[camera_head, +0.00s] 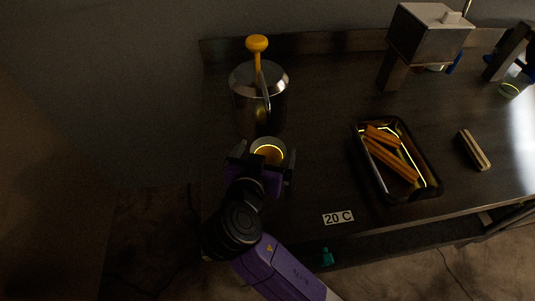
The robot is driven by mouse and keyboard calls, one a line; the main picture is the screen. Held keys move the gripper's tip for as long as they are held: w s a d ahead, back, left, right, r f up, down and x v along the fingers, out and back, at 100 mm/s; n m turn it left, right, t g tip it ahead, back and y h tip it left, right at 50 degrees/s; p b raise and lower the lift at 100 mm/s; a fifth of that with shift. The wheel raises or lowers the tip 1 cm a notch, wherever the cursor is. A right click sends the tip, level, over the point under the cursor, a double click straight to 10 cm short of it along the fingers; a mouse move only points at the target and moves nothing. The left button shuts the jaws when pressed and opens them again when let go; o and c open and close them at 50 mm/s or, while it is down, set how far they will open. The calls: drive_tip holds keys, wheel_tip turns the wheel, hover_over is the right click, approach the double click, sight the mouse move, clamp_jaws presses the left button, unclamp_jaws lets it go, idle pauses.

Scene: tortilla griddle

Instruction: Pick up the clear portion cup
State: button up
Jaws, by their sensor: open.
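The clear portion cup (269,148) stands on the dark counter at the left, in front of a steel pot. It has a bright yellow rim line and orange-brown contents. My gripper (264,164) is open at the cup, with a finger showing on its left and another on its right. The lower part of the cup is hidden by my gripper. I cannot tell whether the fingers touch the cup.
The steel pot (252,104) with a yellow-knobbed handle stands just behind the cup. A black tray (424,169) with orange sticks lies to the right. A small pale block (474,150), a metal box dispenser (424,38) and another clear cup (512,87) are farther right. A "20 C" label (338,217) marks the front.

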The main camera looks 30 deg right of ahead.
sight(271, 143)
drive_tip(key=x, duration=0.4)
drive_tip(key=shift+d+f+p, duration=0.1)
drive_tip(key=shift+d+p, duration=0.1)
drive_tip(key=shift+p, duration=0.1)
drive_tip(key=shift+c, duration=0.2)
drive_tip(key=c, duration=1.5)
drive_tip(key=shift+c, duration=0.2)
